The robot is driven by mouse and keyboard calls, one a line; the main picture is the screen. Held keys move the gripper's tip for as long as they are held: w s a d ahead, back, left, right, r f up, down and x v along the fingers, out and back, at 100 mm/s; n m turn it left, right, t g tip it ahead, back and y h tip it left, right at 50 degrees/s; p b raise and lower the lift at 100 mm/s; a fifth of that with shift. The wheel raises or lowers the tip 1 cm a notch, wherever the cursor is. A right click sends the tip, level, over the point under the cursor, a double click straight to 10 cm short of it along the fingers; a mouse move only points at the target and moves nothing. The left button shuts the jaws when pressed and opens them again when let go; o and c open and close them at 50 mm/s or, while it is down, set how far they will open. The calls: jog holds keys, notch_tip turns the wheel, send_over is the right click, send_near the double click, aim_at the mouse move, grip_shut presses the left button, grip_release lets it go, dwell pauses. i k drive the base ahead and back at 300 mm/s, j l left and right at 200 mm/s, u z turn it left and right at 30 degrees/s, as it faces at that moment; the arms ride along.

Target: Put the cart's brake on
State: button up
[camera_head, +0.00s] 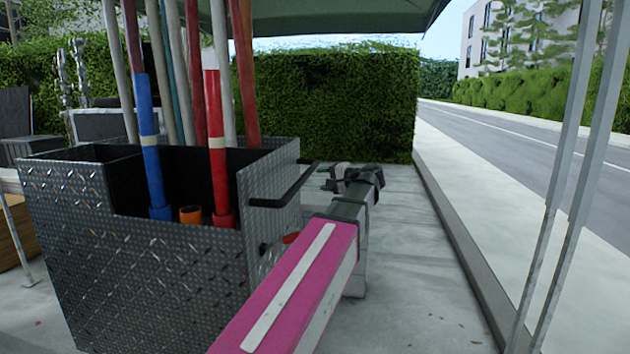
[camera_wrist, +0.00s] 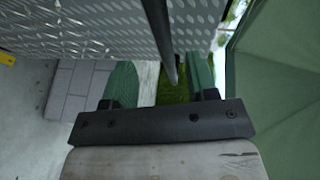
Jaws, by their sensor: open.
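The cart (camera_head: 150,270) is a box of dark diamond-plate metal, standing at the left in the head view. A black bar handle (camera_head: 285,188) sticks out from its right side. Below it is a small dark knob (camera_head: 264,248) and a red piece (camera_head: 290,238), partly hidden by my arm; I cannot tell whether this is the brake. My gripper (camera_head: 345,178) is open and empty, right of the handle. In the wrist view, a dark bar (camera_wrist: 163,45) shows between the green fingers of my gripper (camera_wrist: 162,82), with the cart's plate (camera_wrist: 110,25) above; its depth is unclear.
Several coloured poles (camera_head: 215,130) stand upright in the cart. Thin metal posts (camera_head: 570,180) rise at the right, beside a kerb (camera_head: 460,250). A hedge (camera_head: 330,105) stands behind. The concrete floor (camera_head: 410,270) right of my arm is clear.

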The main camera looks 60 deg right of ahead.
aim_at(290, 238)
jog(key=k, duration=1)
